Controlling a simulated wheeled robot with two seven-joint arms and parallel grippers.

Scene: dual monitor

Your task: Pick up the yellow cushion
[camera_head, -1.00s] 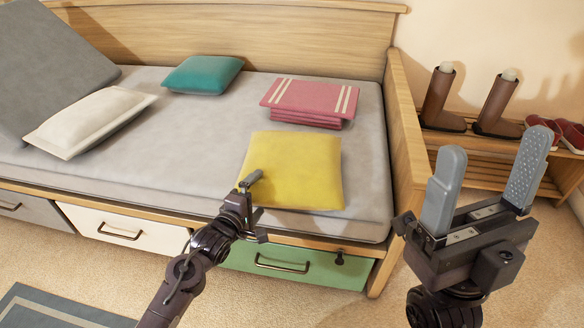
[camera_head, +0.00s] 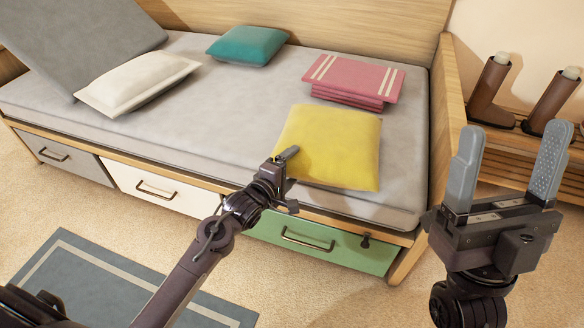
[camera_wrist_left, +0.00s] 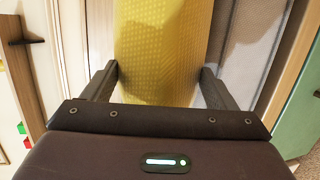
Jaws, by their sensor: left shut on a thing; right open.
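The yellow cushion (camera_head: 336,146) lies near the front edge of the bed, tilted slightly. My left gripper (camera_head: 287,160) is at its left front edge, shut on it. In the left wrist view the yellow cushion (camera_wrist_left: 160,40) runs between the two fingers of my left gripper (camera_wrist_left: 158,80), one finger on each side. The cushion still appears to rest on the mattress. My right gripper (camera_head: 510,165) is open and empty, at the right in front of the shoe rack, fingers pointing up.
The grey mattress (camera_head: 220,125) also holds a pink folded blanket (camera_head: 352,80), a teal cushion (camera_head: 247,45) and a white pillow (camera_head: 135,82). The wooden end board (camera_head: 447,120) stands right of the cushion. Drawers, including a green one (camera_head: 320,243), are below. A rug (camera_head: 110,285) lies on the floor.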

